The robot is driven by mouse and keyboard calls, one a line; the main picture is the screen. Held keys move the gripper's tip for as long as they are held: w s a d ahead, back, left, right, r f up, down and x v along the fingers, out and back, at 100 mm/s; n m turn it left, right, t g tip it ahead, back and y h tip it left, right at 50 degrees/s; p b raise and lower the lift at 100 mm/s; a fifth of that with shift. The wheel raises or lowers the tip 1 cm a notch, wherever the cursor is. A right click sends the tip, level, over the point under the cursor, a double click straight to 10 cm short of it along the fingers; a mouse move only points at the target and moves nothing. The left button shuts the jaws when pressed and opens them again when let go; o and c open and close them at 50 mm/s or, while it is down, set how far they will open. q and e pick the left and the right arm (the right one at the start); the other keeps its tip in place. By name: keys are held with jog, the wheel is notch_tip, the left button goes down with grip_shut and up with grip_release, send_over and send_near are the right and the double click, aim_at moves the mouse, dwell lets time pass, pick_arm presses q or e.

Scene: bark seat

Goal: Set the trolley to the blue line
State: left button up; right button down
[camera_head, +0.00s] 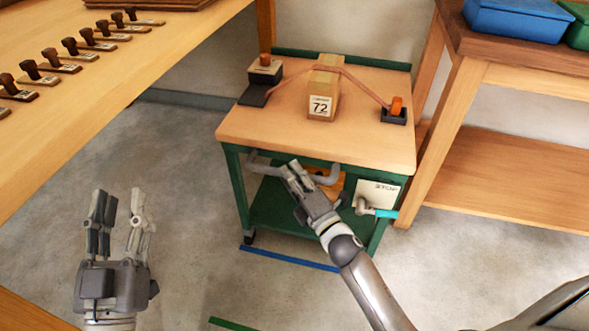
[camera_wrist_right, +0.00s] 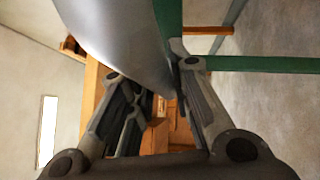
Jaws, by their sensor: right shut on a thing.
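The trolley (camera_head: 240,128) has a wooden top and a green frame, and stands upright on the grey floor. A grey bar handle (camera_head: 262,167) runs along its near side. My right gripper (camera_head: 293,170) is shut on this handle near its middle; the right wrist view shows the grey bar (camera_wrist_right: 125,45) between the fingers (camera_wrist_right: 150,75). The blue line (camera_head: 290,258) lies on the floor at the trolley's near side, close to its near-left wheel. My left gripper (camera_head: 120,200) is open and empty over the floor at the lower left.
On the trolley top stand a block marked 72 (camera_head: 322,90), with a band over it, and two small holders. A workbench (camera_head: 60,130) with several stamps is at left; a wooden table (camera_head: 480,60) with blue and green bins is close at right. A green line (camera_head: 230,322) lies nearer.

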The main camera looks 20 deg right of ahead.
jog(key=shift+f, duration=0.1)
jog(key=c, duration=1.3)
grip_release()
jog(key=shift+s, duration=0.1)
jog(key=v, duration=1.2)
